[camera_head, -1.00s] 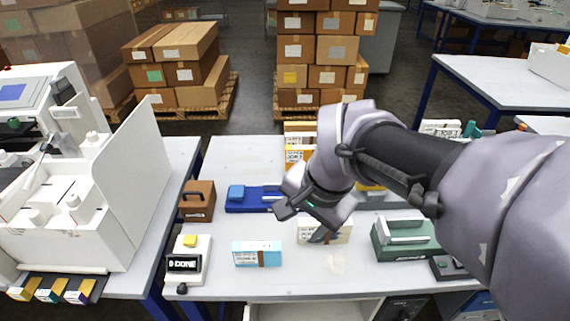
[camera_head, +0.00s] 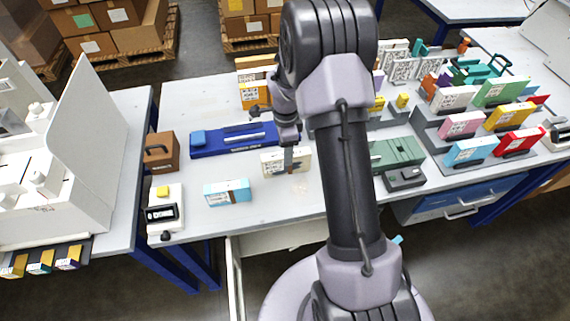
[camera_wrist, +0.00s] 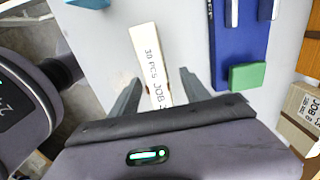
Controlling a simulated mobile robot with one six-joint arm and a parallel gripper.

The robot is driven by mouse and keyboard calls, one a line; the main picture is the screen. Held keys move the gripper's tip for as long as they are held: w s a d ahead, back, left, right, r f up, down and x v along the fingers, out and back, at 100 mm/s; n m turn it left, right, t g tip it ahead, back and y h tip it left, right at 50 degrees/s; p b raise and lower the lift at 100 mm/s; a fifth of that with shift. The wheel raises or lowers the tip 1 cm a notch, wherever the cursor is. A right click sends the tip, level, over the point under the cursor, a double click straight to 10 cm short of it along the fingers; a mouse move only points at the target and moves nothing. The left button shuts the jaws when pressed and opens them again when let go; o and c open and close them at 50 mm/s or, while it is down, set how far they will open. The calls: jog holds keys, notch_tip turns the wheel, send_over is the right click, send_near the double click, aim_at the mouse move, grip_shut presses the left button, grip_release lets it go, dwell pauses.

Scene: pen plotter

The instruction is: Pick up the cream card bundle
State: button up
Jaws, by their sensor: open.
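The cream card bundle (camera_head: 270,164) stands on the table in the middle of the head view, partly covered by my gripper. In the wrist view its long pale side (camera_wrist: 150,58) bears the printed word JOB. My gripper (camera_head: 288,160) is over the bundle, pointing down at it. In the wrist view its two fingers (camera_wrist: 160,82) are apart, one on each side of the bundle, with gaps visible. The bundle's near end is hidden by the gripper body.
A light blue bundle (camera_head: 227,193) lies left of the cream one. A blue tray (camera_head: 235,142) lies behind it. A brown box (camera_head: 162,151) and a small display device (camera_head: 163,213) stand left. A green box (camera_head: 397,153) and racks of coloured bundles (camera_head: 465,125) fill the right.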

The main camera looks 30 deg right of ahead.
jog(key=f+b, duration=0.1)
jog(key=f, duration=0.3)
jog(key=f+b, duration=0.1)
jog(key=f, duration=0.2)
jog(key=shift+s+b, duration=0.25)
jog(key=shift+b, duration=0.1)
jog(key=shift+r, duration=0.1)
jog(key=shift+c, duration=0.2)
grip_shut()
